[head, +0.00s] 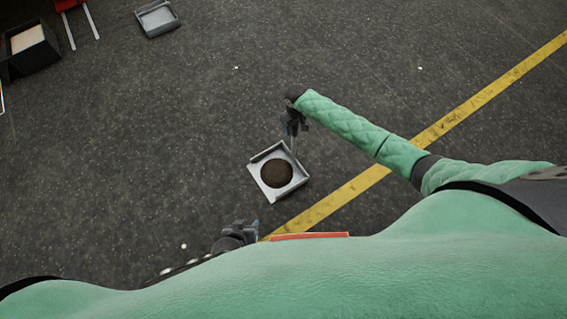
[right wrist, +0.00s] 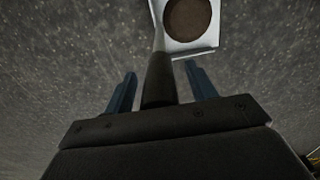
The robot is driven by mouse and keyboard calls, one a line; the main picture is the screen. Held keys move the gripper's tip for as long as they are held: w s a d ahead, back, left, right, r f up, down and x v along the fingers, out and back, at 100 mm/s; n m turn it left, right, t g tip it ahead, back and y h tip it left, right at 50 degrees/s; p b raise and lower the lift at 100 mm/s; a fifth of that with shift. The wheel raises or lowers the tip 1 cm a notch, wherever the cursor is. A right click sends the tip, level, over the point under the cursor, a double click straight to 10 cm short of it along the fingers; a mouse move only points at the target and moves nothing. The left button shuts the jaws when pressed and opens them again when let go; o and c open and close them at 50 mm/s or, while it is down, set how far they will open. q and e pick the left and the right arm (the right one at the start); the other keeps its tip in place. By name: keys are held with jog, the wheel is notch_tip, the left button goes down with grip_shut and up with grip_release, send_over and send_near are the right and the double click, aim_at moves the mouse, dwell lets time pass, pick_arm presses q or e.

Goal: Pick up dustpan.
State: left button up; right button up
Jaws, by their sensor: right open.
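The dustpan (head: 284,153) is a light grey metal pan lying on the asphalt, holding a round dark brown heap (head: 277,174). In the right wrist view the pan (right wrist: 206,42) is at the top, partly cut off. Its handle (right wrist: 158,78) runs down between the two fingers of my right gripper (right wrist: 162,85), which is open with a gap on each side of the handle. In the head view my right gripper (head: 292,124) is at the handle's far end and hides part of it. My left gripper (head: 246,230) is low in the head view, apart from the dustpan; its jaws are unclear.
A second grey tray (head: 157,18) lies at the top left. A black box (head: 32,60) with a pale inside and a red object (head: 66,4) stand left of it. A yellow line (head: 345,191) crosses the asphalt. The ground around the dustpan is clear.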

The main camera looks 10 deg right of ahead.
grip_shut()
jog(key=shift+w+r, duration=0.1)
dwell(1.3)
